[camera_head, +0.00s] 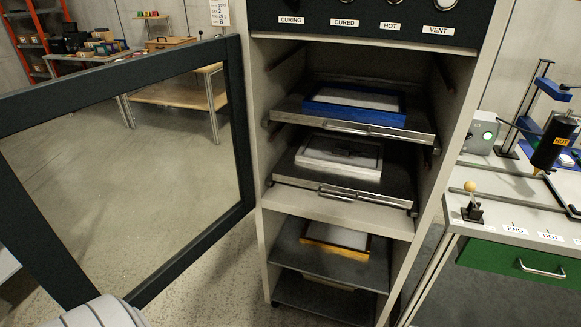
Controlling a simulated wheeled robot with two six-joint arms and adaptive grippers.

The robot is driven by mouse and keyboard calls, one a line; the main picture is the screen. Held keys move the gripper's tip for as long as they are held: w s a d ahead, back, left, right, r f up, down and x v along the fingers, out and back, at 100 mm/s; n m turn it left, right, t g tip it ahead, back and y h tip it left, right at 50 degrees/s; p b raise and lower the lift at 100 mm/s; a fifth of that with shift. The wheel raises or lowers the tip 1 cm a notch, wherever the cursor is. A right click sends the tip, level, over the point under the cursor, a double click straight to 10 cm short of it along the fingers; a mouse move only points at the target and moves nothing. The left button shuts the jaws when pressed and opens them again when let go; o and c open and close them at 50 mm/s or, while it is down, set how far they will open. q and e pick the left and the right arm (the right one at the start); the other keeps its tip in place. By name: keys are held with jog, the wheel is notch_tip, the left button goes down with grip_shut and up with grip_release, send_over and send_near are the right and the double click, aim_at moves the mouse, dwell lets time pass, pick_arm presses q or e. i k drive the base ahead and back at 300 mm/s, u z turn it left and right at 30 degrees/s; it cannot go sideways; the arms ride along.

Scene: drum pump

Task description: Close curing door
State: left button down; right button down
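The curing door (236,130) stands wide open on the left, hinged at the left side of the curing cabinet (260,170). It has a dark frame around a clear pane, and the floor shows through it. The cabinet's upper opening is uncovered, with two pulled-out metal trays inside. The upper tray (300,112) holds a blue frame (355,112), and the lower tray (300,178) holds a white frame (340,158). A light grey rounded part of mine shows at the bottom left, in front of the door's lower edge. Neither gripper's fingers are in view.
Below the opening, open shelves hold a yellow-edged frame (337,238). At right stands a workbench with a green drawer (520,264), a small lever (472,203) and a black "HOT" dispenser (553,142). A wooden bench (180,95) stands behind the door. Floor left of the cabinet is clear.

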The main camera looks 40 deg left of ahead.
aim_at(24, 231)
jog(key=z, duration=1.85)
jog(key=k, duration=2.95)
jog(key=u, duration=1.5)
jog(key=i, duration=1)
jog(key=z, duration=1.3)
jog(key=k, duration=0.85)
jog(key=u, duration=0.2)
